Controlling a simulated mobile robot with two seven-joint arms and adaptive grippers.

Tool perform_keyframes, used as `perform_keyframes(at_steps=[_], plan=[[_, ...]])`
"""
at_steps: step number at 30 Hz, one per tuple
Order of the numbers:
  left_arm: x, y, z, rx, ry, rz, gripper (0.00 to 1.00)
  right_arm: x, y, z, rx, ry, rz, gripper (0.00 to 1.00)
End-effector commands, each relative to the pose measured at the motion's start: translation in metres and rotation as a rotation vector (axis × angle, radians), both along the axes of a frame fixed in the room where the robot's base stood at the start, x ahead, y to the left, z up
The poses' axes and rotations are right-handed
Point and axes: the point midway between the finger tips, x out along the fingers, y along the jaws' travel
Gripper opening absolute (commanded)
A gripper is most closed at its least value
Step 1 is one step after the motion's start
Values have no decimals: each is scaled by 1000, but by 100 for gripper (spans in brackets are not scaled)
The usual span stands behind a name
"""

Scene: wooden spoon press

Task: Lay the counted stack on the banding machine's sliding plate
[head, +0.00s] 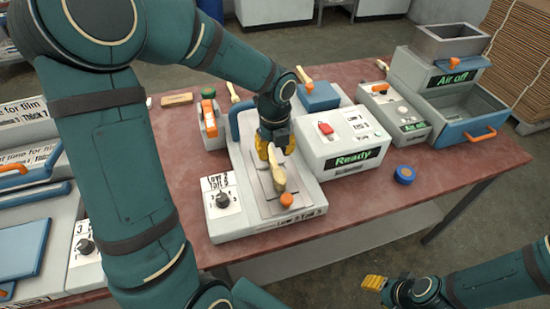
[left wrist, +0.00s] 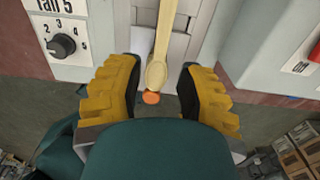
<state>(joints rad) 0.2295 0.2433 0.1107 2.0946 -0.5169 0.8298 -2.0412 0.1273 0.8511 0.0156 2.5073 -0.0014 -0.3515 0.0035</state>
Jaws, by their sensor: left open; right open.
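The banding machine (head: 225,225) is a white unit on the table, with a dial at its front left. Its sliding plate (head: 268,200) is a grey panel with an orange knob (head: 286,200) at the front end; the knob also shows in the left wrist view (left wrist: 151,98). A pale wooden spoon stack (head: 277,178) lies lengthwise on the plate, and it shows in the left wrist view (left wrist: 157,72); I cannot tell how many spoons it has. My left gripper (head: 276,160) is open above the stack, its yellow fingers either side. My right gripper (head: 375,283) is open at the lower right, away from the table.
A box reading "Ready" (head: 340,140) with a red switch stands right of the plate. A blue round roll (head: 404,175) lies on the red table (head: 385,205). Units reading "Air off" (head: 455,80) stand at the back right.

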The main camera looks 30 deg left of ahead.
Motion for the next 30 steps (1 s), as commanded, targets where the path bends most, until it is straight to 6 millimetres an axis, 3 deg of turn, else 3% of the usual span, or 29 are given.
perform_keyframes(at_steps=[3, 9, 30], plan=[[0, 0, 25, 0, -3, -1, 37, -1, 0, 8, 0, 3, 1, 47], [0, 0, 44, 0, -1, -1, 37, -2, 0, 13, 1, 6, 1, 47], [0, 0, 48, 0, 0, -1, 37, -3, 0, 13, 1, 7, 2, 47]])
